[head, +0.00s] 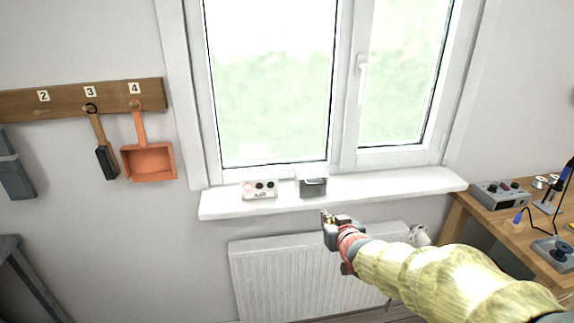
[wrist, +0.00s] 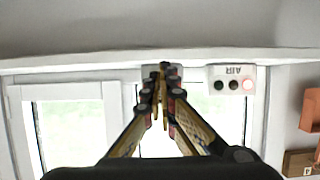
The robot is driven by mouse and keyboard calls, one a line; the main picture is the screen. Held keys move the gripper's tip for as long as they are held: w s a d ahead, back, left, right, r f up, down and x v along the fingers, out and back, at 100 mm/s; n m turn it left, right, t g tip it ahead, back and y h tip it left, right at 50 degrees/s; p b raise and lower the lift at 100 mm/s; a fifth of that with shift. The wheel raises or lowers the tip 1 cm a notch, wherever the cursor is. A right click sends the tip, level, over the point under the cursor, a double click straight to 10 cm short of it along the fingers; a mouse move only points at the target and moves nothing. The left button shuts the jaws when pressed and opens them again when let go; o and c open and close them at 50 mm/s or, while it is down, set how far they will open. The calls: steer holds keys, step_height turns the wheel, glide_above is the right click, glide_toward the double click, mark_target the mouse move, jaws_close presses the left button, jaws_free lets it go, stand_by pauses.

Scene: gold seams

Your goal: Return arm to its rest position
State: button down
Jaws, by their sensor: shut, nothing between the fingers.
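My gripper (head: 328,216) is at the end of my yellow-sleeved arm, in front of the window sill (head: 400,188) and above the radiator. In the wrist view my gripper (wrist: 162,70) has its fingers together and holds nothing. A small dark grey box with a light top (head: 312,186) stands on the sill just beyond the gripper. In the wrist view the fingers cover most of it. A white panel with several round buttons (head: 260,189) sits on the sill to its left; it also shows upside down in the wrist view (wrist: 232,80).
A white radiator (head: 290,275) is below the sill. A wooden workbench (head: 487,229) with a grey device (head: 500,194) stands at right. A hook rail (head: 65,101) at left holds a brush (head: 107,160) and an orange dustpan (head: 148,161). The wall between rail and radiator is clear.

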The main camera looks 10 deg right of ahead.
steer(key=s+d+f+g+h, duration=0.1)
steer(key=s+d+f+g, duration=0.1)
steer(key=s+f+g, duration=0.45)
steer(key=s+f, duration=0.1)
steer(key=s, duration=0.7)
steer(key=s+a+r+g+p, duration=0.1)
steer(key=s+a+r+p, duration=0.1)
steer(key=s+r, duration=0.5)
steer(key=s+a+r+g+p, duration=0.2)
steer(key=s+a+r+p, duration=0.1)
steer(key=s, duration=0.8)
step_height(320, 180, up, 8)
steer(key=s+a+t+y+p, duration=0.1)
steer(key=p, duration=0.1)
steer(key=shift+s+f+t, duration=0.2)
steer(key=shift+s+t, duration=0.15)
steer(key=shift+s, duration=0.05)
steer(key=c, duration=2.6)
jaws_free()
steer(key=shift+a, duration=0.1)
